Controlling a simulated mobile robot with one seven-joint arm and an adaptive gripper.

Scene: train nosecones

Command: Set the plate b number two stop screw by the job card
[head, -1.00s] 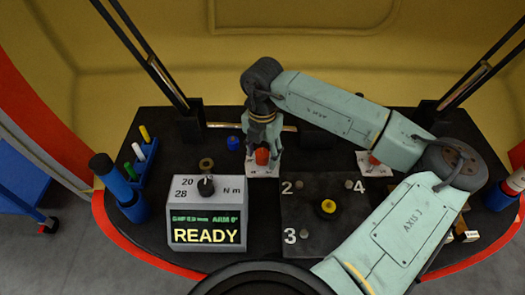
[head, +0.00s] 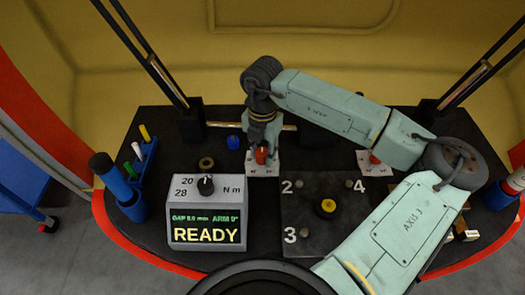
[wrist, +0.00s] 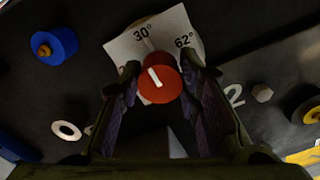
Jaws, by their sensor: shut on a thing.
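A red knob (wrist: 160,84) with a white pointer line stands on a white dial card (wrist: 122,50) marked 30° and 62°. The pointer line leans towards the 30° side. My gripper (wrist: 165,90) has one finger on each side of the knob and is shut on it. In the head view the gripper (head: 262,140) is over the same knob (head: 261,155), behind the dark plate (head: 285,212). The plate's corners labelled 2, 3 and 4 carry bolt heads, and a yellow part (head: 327,206) sits mid-plate. No job card is identifiable.
A blue cap (head: 233,142) and a ring (head: 206,163) lie left.

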